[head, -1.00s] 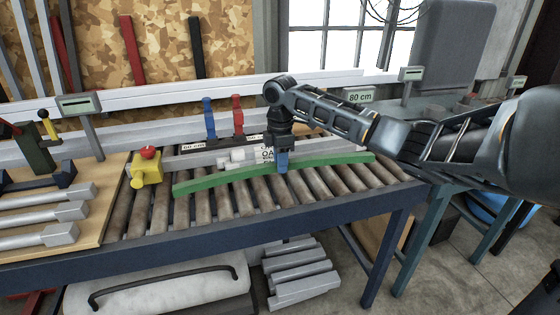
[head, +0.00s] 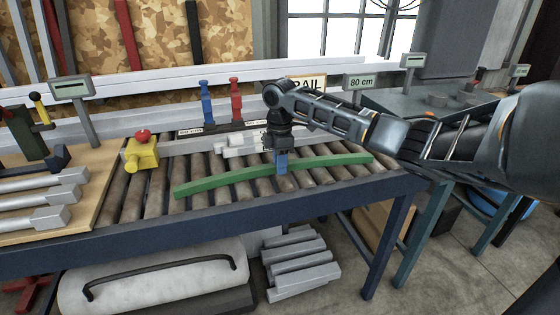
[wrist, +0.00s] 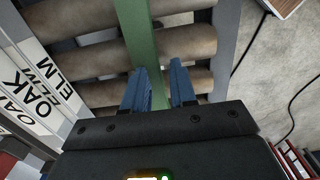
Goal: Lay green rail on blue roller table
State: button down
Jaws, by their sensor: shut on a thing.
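My gripper (head: 281,166) is shut on the long, slightly bowed green rail (head: 225,179) near its middle. The rail lies lengthwise over the rollers of the blue roller table (head: 250,216), its left end nearer the front edge. I cannot tell whether it touches the rollers or hangs just above them. In the wrist view the green rail (wrist: 138,30) runs away from the blue fingers of my gripper (wrist: 163,75), with the rollers below. The hand hides the part of the rail in the grip.
A yellow block with a red knob (head: 142,153) stands at the left of the rollers. Blue (head: 208,105) and red (head: 237,102) clamps stand behind, near pale blocks (head: 245,145). A wooden board with grey bars (head: 45,200) is at far left.

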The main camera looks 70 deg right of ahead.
jog(key=c, duration=0.8)
grip_release()
notch_tip(320, 180, up, 8)
jog(key=shift+f, duration=0.1)
jog(key=shift+w, duration=0.1)
